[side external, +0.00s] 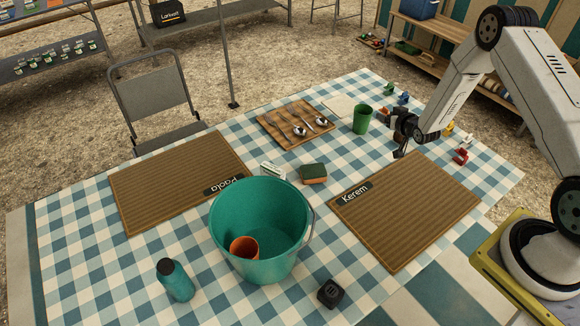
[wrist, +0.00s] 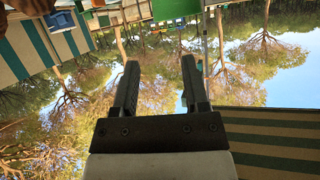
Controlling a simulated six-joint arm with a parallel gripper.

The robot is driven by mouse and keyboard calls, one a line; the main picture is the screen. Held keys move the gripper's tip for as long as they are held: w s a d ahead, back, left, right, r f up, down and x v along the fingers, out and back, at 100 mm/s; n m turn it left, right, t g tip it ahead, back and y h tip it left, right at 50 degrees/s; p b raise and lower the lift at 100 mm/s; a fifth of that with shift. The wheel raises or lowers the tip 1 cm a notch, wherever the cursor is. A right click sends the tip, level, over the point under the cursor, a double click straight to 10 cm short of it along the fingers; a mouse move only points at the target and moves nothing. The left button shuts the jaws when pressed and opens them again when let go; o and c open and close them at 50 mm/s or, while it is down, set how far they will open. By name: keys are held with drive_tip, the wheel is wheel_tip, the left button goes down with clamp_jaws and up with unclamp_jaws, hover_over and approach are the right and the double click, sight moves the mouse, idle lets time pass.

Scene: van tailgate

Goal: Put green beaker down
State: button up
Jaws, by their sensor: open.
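The green beaker (side external: 362,119) stands upright on the blue-and-white checked tablecloth, near the far edge of the table in the side view. My gripper (side external: 395,134) is just to its right, low over the cloth beyond the Kerem mat. My gripper also shows in the wrist view (wrist: 160,82), with its two dark fingers apart and nothing visible between them. In the side view a small gap seems to lie between the gripper and the beaker. I cannot make out the beaker in the wrist view, which shows upside-down trees and striped awnings.
A teal bucket (side external: 288,262) holds an orange beaker (side external: 244,247). The Kerem mat (side external: 410,215) and Paola mat (side external: 150,200) are bare. A wooden tray (side external: 272,132) with spoons and a sponge (side external: 313,174) lie left of the beaker. Small colourful items, including a red one (side external: 460,157), lie right.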

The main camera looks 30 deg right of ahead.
drive_tip(key=shift+s+a+r, duration=0.15)
drive_tip(key=shift+s+r, duration=0.1)
drive_tip(key=shift+s, duration=0.35)
drive_tip(key=shift+a, duration=0.1)
drive_tip(key=s+a+r+n+g+y, duration=0.2)
drive_tip(key=s+a+r+g, duration=0.3)
drive_tip(key=a+r, duration=0.7)
drive_tip(key=s+a+r+n+g, duration=0.1)
drive_tip(key=s+a+r+g, duration=0.1)
drive_tip(key=s+a, duration=0.3)
drive_tip(key=s+a+r+n+g+y, duration=0.1)
drive_tip(key=s+a+r+g, duration=0.2)
drive_tip(key=s, duration=0.9)
drive_tip(key=a, duration=0.3)
drive_tip(key=shift+s+y, duration=0.2)
drive_tip(key=shift+y, duration=0.1)
